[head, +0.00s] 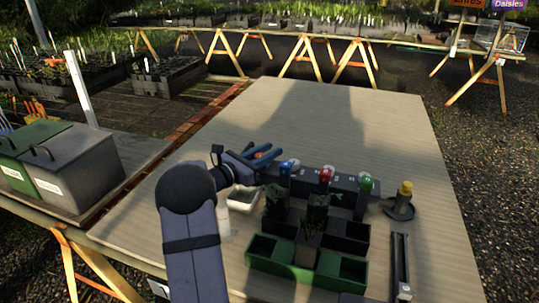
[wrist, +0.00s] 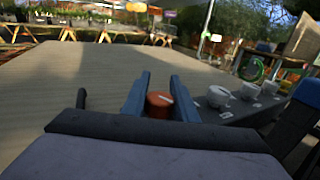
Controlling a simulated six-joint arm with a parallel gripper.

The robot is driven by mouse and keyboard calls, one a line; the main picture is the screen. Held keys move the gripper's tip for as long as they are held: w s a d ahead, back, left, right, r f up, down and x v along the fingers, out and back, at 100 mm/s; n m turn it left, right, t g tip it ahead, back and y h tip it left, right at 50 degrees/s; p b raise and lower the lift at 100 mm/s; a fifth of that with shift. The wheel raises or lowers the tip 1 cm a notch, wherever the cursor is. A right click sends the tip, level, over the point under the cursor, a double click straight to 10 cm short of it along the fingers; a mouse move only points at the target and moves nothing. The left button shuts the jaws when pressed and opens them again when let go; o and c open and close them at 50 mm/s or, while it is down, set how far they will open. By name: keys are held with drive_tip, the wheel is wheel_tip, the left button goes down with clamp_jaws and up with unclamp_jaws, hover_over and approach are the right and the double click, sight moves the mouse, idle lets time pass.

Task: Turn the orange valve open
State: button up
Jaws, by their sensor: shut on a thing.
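The orange valve (wrist: 159,104) is a round knob with a pale line on its top, low between my fingers in the wrist view. In the head view only a little orange shows behind the blue fingers. My gripper (head: 266,152) reaches to the left end of the dark valve box (head: 342,183). In the wrist view my gripper (wrist: 160,80) has one finger on each side of the knob and is shut on it. The knob's lower part is hidden by my gripper body. The pale line slants; I cannot tell the valve's setting from it.
Several white knobs (wrist: 218,96) stand right of the valve. Blue, red (head: 326,174) and green (head: 366,183) tops stand along the box. A yellow-topped post (head: 405,188), a green tray (head: 340,270) and plants are near. The table's far part (head: 350,120) is clear.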

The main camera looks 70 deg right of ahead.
sight(256, 158)
drive_tip(key=o, duration=1)
drive_tip(key=shift+v, duration=3.7)
drive_tip(key=shift+o, duration=0.3)
